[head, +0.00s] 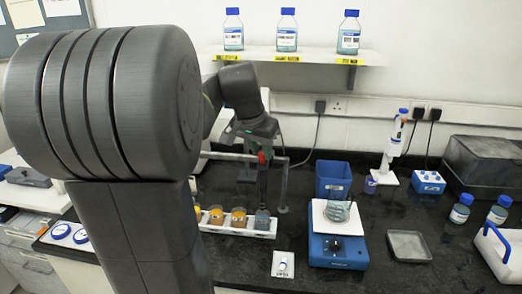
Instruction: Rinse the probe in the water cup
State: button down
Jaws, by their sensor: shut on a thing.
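My gripper (262,158) is shut on the probe (263,185), which has a red part near the fingers and a dark shaft. The probe points downward over the right end of a white rack (233,230). The rack holds several small cups, some with orange contents. The rightmost cup (262,222) looks blue-grey and may be the water cup; I cannot read its label. The probe's lower end lines up with this cup, but I cannot tell whether the tip is inside it or above it.
A grey stand (284,190) with a horizontal bar is close beside the probe. A blue stirrer (338,250) bearing a glass beaker (338,212) stands to the right, a blue bin (333,178) behind it. A small white item (283,264) lies in front.

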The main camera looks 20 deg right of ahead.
jog(key=shift+w+d+r, duration=0.1)
jog(key=shift+r, duration=0.2)
jog(key=c, duration=1.2)
grip_release()
jog(key=shift+o, duration=0.2)
jog(key=shift+f, duration=0.1)
jog(key=v, duration=1.4)
jog(key=shift+b, duration=0.3)
jog(key=shift+f, duration=0.2)
send_over(263, 181)
jog(key=f, duration=1.4)
jog(key=shift+w+a+f+b, duration=0.2)
jog(key=shift+f+b, duration=0.1)
jog(key=shift+b, duration=0.1)
jog(key=shift+f, duration=0.45)
